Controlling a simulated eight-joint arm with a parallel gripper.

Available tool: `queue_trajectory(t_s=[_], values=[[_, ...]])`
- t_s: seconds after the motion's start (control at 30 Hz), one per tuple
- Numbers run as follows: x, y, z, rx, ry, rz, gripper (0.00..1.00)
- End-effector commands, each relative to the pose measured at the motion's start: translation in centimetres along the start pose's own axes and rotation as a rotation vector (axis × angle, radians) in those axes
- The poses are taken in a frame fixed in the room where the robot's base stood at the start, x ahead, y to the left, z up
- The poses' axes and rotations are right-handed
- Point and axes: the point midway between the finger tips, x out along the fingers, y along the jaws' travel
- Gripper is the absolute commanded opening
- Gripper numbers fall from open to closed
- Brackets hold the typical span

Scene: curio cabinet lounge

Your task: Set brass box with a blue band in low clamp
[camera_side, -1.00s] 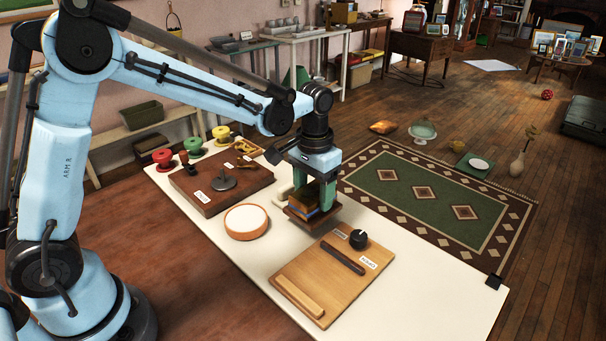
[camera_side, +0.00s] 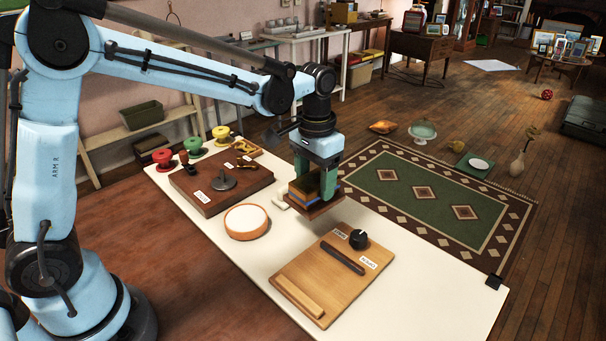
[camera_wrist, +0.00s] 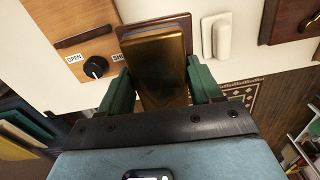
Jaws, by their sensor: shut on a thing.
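My gripper (camera_side: 318,190) is shut on the brass box with a blue band (camera_side: 308,187), one green finger on each side of it. A brown plate (camera_side: 322,207) is at the underside of the box, above the table. The low clamp (camera_side: 318,275) is a light wooden board with a dark bar, a pale wooden bar and a gap between them. Its black knob (camera_side: 358,239) sits between two small labels. The gripper is behind the board, apart from it.
A round orange-rimmed white disc (camera_side: 246,221) lies left of the clamp. A dark wooden board (camera_side: 215,203) with a grey fitting stands farther back. A small white block (camera_side: 282,201) is close to the held box. The white table (camera_side: 425,290) is bare at right.

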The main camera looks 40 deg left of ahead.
Motion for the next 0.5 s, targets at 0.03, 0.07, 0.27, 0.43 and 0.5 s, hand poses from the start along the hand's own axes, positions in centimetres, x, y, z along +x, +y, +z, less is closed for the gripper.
queue_trajectory(t_s=[0.03,0.07,0.27,0.43,0.5], values=[[-0.1,0.7,0.3,0.058,0.0,0.0,0.15],[-0.2,1.2,0.6,0.101,0.0,0.0,0.15],[-0.6,5.0,2.8,0.51,0.0,0.0,0.15],[-0.9,8.1,5.2,0.893,0.0,0.0,0.15],[-1.0,9.2,6.2,1.038,0.0,0.0,0.15]])
